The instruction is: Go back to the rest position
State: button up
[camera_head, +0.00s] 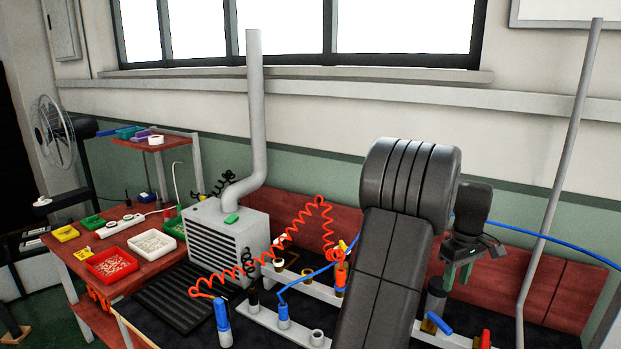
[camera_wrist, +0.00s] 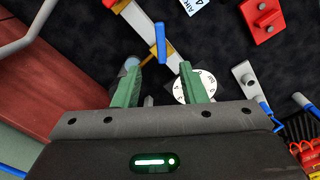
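My gripper (camera_head: 459,276) hangs at the right in the head view, above the back part of the dark workbench, with its green fingers pointing down. In the wrist view my gripper (camera_wrist: 160,88) shows its two green fingers spread apart with nothing held between them. Below the fingers lie a white round dial (camera_wrist: 194,87) and a grey cylinder (camera_wrist: 131,64). Part of the bench is hidden behind my arm in the head view.
A grey vented box (camera_head: 228,243) with an upright pipe stands left of my arm. A red coiled hose (camera_head: 262,262) and blue hoses cross the bench. A slanted grey pole (camera_head: 556,190) rises at the right. A blue-handled valve (camera_wrist: 161,43) lies beyond the fingers.

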aim_at(442, 321)
notch_tip(442, 321, down, 14)
jog(key=shift+p, duration=0.6)
jog(key=shift+s+a+m+p, duration=0.15)
jog(key=shift+a+m+p, duration=0.3)
jog(key=shift+m, duration=0.85)
jog(key=shift+a, duration=0.1)
jog(key=shift+r, duration=0.15)
